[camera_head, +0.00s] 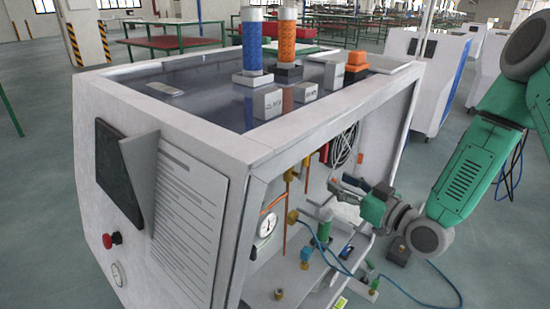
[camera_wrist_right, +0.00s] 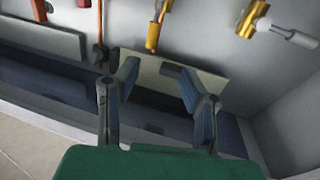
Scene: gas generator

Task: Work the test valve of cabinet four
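The white generator cabinet (camera_head: 180,115) stands in the head view with its right side open, showing pipes, brass fittings and a gauge (camera_head: 265,226). My right gripper (camera_head: 342,190) reaches into this opening from the right. In the right wrist view its two fingers (camera_wrist_right: 157,75) are spread, with nothing held between them. A brass fitting on an orange pipe (camera_wrist_right: 153,35) lies just beyond the fingertips, apart from them. A brass valve-like part with a pale handle (camera_wrist_right: 252,18) is at the upper right. I cannot tell which part is the test valve. My left gripper is not in view.
A blue hose (camera_head: 345,262) and a green-topped cylinder (camera_head: 324,225) are low in the opening. A pale plate (camera_wrist_right: 145,68) lies behind the fingers. Blue and orange cylinders (camera_head: 287,38) stand on the cabinet top. A red button (camera_head: 112,240) is on the left face.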

